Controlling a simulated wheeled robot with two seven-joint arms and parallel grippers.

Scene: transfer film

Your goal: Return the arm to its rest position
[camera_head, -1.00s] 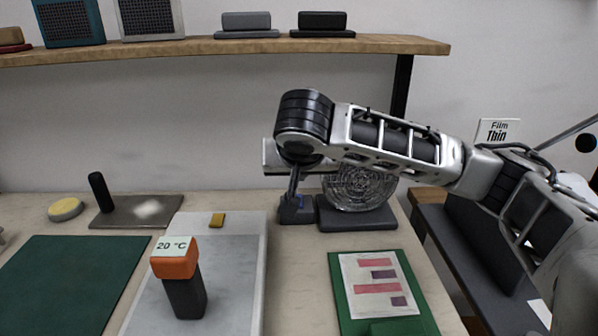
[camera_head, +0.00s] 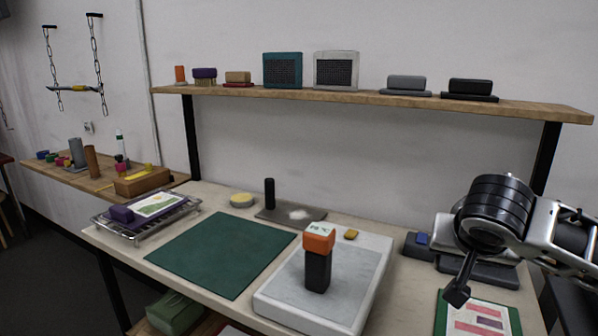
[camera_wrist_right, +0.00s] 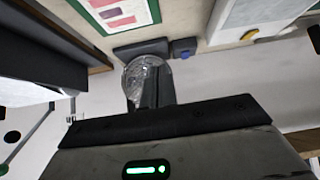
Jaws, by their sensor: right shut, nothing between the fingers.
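My right arm enters the head view from the right. Its gripper (camera_head: 458,291) is shut and empty, pointing down in the air at the right end of the table (camera_head: 240,305). It shows above the green board with a printed sheet (camera_head: 478,318). In the right wrist view the shut fingers (camera_wrist_right: 152,92) appear in front of a clear ribbed glass disc (camera_wrist_right: 143,75); I cannot tell the gap. In the head view my arm hides that disc. My left arm and gripper are not in view.
An orange-topped dark block (camera_head: 318,265) stands on a pale slab (camera_head: 285,300). A green mat (camera_head: 222,255) lies left of it, with a wire tray (camera_head: 150,228) beyond. A small block with a blue part (camera_head: 418,246) sits near my arm. A wooden shelf (camera_head: 350,95) spans the wall.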

